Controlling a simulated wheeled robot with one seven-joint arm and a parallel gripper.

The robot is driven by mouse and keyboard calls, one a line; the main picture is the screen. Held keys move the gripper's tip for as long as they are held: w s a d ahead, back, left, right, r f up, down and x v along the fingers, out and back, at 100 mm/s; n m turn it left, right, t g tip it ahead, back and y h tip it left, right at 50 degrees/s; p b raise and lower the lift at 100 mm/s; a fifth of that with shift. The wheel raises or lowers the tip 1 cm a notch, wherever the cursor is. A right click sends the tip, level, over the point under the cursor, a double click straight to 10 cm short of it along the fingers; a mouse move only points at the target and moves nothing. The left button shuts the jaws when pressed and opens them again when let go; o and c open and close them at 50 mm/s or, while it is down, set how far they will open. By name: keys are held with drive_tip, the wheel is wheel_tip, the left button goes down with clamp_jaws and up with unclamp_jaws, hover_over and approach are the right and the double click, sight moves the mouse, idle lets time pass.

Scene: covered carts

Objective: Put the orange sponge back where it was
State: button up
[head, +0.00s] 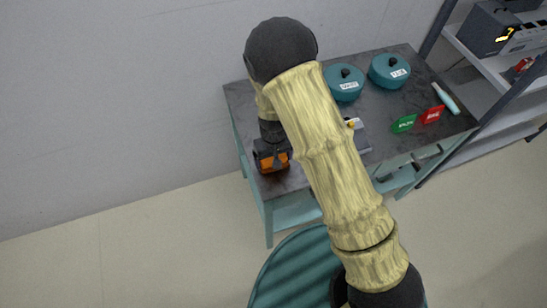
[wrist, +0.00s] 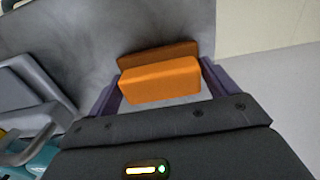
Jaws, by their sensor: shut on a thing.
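The orange sponge (head: 275,164) is at the left end of the dark-topped cart (head: 248,100) in the head view. My gripper (head: 272,158) is over it there, pointing down. In the wrist view the sponge (wrist: 160,80) is a bright orange block between the two purple-grey fingers of my gripper (wrist: 160,92), which are shut on it. A darker orange-brown band shows along its far side. I cannot tell whether the sponge touches the cart top.
Two teal lidded pots (head: 344,82) (head: 390,70) stand at the back of the cart. A green tag (head: 404,123), a red tag (head: 433,115) and a pale blue bottle-like thing (head: 446,98) are at the right. A grey object (head: 361,136) is partly behind my arm. A shelf (head: 490,66) stands at right.

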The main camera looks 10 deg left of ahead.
drive_tip(key=shift+f, duration=0.3)
drive_tip(key=shift+f, duration=0.15)
drive_tip(key=o, duration=0.8)
wheel_tip(320, 180, up, 12)
drive_tip(key=shift+r, duration=0.2)
idle(0.4)
